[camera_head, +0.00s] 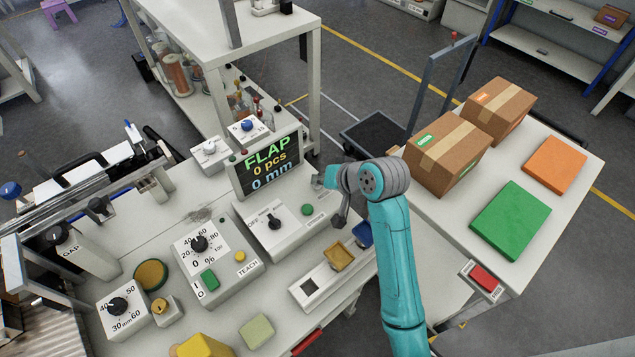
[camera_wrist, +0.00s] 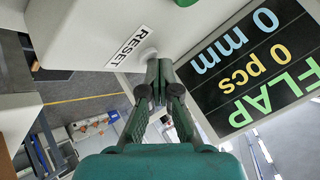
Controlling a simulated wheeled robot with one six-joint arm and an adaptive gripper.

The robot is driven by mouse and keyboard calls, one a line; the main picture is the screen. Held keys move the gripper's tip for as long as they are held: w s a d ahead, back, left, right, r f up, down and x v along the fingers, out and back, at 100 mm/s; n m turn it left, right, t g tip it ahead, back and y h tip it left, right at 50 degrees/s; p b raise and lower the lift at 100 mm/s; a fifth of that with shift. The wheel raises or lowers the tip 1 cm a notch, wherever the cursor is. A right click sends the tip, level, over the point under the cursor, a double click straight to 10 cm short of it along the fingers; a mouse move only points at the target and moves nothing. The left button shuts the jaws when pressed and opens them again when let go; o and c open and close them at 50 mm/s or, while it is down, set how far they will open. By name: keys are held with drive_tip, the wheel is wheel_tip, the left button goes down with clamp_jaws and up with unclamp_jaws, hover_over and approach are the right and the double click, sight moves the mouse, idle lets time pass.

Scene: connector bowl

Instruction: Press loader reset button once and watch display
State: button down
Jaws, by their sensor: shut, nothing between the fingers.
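The display (camera_head: 268,165) stands on the left table and reads FLAP, 0 pcs, 0 mm. In the wrist view, the display (camera_wrist: 255,65) appears upside down at the right with the same readings. My gripper (camera_wrist: 159,64) is shut and empty. Its fingertips are at a small pale round button (camera_wrist: 149,51) beside the RESET label (camera_wrist: 129,46) on a white housing. Whether they touch it I cannot tell, as the fingers partly cover it. In the head view, my gripper is near the display's right side, its fingertips not clear.
A box with a dial (camera_head: 270,219) and a green button (camera_head: 307,209) stands before the display. Yellow (camera_head: 338,256) and blue (camera_head: 362,234) pieces lie at the table's right edge. Cartons (camera_head: 445,152) and a green mat (camera_head: 511,220) are on the right table.

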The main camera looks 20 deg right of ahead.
drive_tip(key=shift+r, duration=0.9)
drive_tip(key=shift+r, duration=2.55)
